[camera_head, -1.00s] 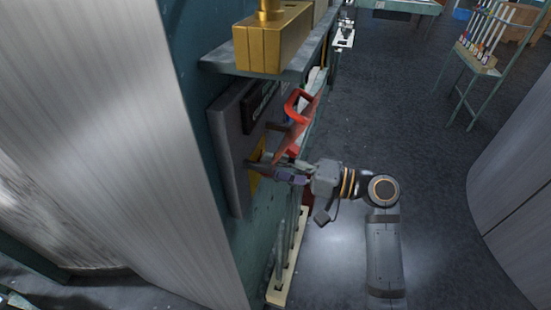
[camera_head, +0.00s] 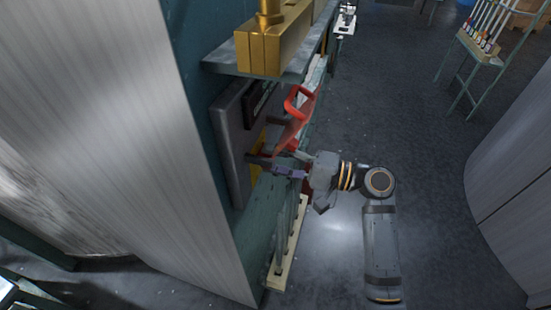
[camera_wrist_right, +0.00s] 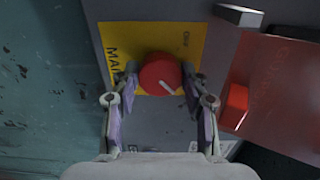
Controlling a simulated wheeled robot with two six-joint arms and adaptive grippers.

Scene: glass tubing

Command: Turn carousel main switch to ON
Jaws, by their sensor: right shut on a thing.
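The main switch is a round red knob (camera_wrist_right: 160,74) with a white pointer mark, on a yellow plate (camera_wrist_right: 120,45) with partly hidden lettering. In the right wrist view the pointer slants toward the lower right. My right gripper (camera_wrist_right: 160,88) has its two fingers on either side of the knob, closed on it. In the head view my right gripper (camera_head: 262,162) reaches left to the grey panel (camera_head: 230,140), and the knob is hidden there. The plate shows as a yellow patch. My left gripper is in neither view.
A red cover or box (camera_wrist_right: 275,90) stands close right of the knob in the wrist view. A shelf (camera_head: 225,64) with a gold block (camera_head: 275,45) juts out above. Open floor lies to the right.

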